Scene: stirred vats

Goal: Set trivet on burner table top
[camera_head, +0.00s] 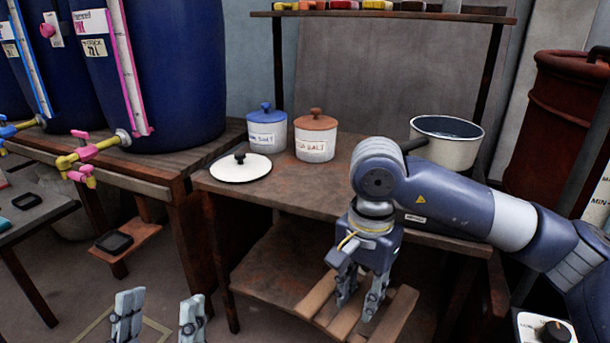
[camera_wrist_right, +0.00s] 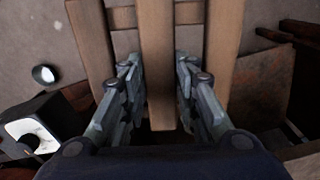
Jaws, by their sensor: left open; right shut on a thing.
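The trivet (camera_head: 395,318) is a frame of light wooden slats. My right gripper (camera_head: 357,299) is shut on its middle slat, one finger on each side. In the right wrist view the slats of the trivet (camera_wrist_right: 88,40) run away between and beside the fingers of my right gripper (camera_wrist_right: 157,75). The trivet is held in front of a brown wooden table (camera_head: 300,189), lower in the picture than its top. I cannot tell for sure that this table is the burner table. My left gripper (camera_head: 160,316) is open and empty at the bottom left.
On the table stand a blue-lidded jar (camera_head: 267,132), a brown-lidded jar (camera_head: 315,138), a white lid (camera_head: 241,167) and a cream pot (camera_head: 447,143). The front middle of the top is bare. Blue vats (camera_head: 165,70) with taps stand at left. A control knob (camera_head: 555,332) shows bottom right.

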